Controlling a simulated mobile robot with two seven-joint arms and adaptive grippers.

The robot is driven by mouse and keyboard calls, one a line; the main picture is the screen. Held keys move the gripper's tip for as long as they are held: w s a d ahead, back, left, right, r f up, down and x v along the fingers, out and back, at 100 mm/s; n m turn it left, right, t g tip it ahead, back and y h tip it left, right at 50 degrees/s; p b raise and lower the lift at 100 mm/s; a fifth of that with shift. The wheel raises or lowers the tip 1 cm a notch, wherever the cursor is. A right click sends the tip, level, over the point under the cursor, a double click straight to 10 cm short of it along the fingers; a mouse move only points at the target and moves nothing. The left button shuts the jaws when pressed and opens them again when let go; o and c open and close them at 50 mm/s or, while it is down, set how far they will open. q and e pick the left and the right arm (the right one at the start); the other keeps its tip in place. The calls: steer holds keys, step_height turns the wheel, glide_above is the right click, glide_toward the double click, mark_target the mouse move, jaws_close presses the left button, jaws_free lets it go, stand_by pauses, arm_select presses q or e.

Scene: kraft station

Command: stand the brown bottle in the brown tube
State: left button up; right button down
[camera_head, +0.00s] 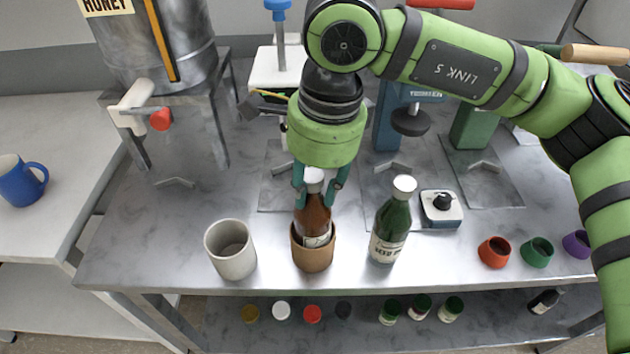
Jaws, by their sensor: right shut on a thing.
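The brown bottle (312,218) with a white cap is upright, its lower part inside the brown tube (313,257). The tube stands near the table's front edge, and its wall hides the bottle's base. I cannot tell whether the base touches the bottom. My right gripper (318,190) comes from above, its teal fingers shut on the bottle's upper part around the neck. My left gripper is not in view.
A pale grey tube (231,250) stands left of the brown tube. A green bottle (391,222) stands close on the right. A small scale-like device (441,208) and small coloured rings (494,252) lie further right. The honey tank (150,45) stands back left.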

mark_target(314, 176)
steer(key=shift+r, duration=0.1)
steer(key=shift+c, duration=1.3)
jaws_free()
steer(key=shift+r, duration=0.2)
steer(key=shift+r+p, duration=0.5)
steer(key=shift+r, duration=0.65)
steer(key=shift+r, duration=0.1)
steer(key=shift+r, duration=0.1)
steer(key=shift+s+r+p, duration=0.1)
steer(key=shift+r+p, duration=1.45)
steer(key=shift+r, duration=1.35)
